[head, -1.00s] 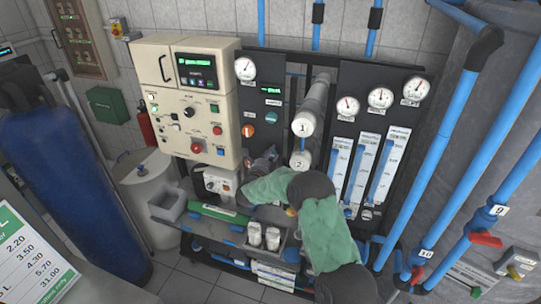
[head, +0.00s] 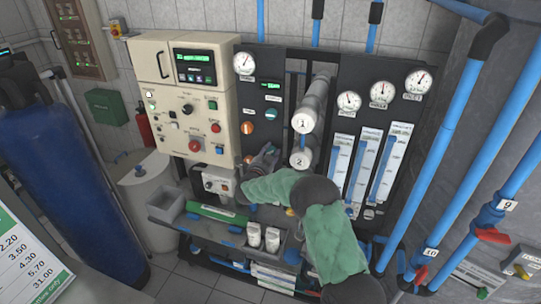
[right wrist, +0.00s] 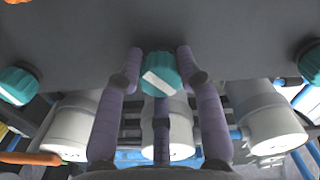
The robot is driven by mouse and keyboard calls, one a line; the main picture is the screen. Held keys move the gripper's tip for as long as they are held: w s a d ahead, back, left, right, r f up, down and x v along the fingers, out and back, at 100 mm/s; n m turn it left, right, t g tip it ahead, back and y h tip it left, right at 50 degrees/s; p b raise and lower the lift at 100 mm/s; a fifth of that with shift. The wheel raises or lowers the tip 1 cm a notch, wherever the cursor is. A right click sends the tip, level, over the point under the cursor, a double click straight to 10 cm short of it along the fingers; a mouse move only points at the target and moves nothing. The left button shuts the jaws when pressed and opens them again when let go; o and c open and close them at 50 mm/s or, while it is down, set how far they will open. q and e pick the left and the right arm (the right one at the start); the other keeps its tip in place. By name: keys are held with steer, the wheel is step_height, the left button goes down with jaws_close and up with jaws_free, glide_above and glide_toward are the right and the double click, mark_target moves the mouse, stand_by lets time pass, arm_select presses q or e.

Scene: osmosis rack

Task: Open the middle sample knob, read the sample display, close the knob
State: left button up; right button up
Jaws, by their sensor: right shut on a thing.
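The middle sample knob (right wrist: 160,74) is teal with a white bar across its face, tilted diagonally, in the right wrist view. My right gripper (right wrist: 161,66) has a finger on either side of it and is shut on it. In the head view my right gripper (head: 268,154) is at the lower part of the dark panel, and my arm hides the knob there. A small display (head: 272,86) with green text sits higher on that panel; its text is too small to read. My left gripper is not in view.
Similar teal knobs flank the middle one, one at left (right wrist: 17,85) and one at right (right wrist: 308,62). White cylinders (head: 303,158) and flow meters (head: 365,160) stand right of the gripper. A beige control box (head: 185,100) is at left. A grey tray (head: 166,206) lies below.

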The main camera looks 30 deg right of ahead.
steer(key=n, duration=0.4)
steer(key=shift+a+n, duration=0.1)
steer(key=shift+n, duration=0.2)
steer(key=n+p, duration=0.1)
steer(key=n, duration=0.3)
steer(key=shift+f+n+p, duration=0.2)
steer(key=shift+n+p, duration=0.1)
steer(key=shift+n, duration=0.5)
steer(key=shift+f, duration=0.1)
steer(key=o, duration=1.1)
steer(key=shift+o, duration=0.2)
steer(key=shift+r, duration=0.2)
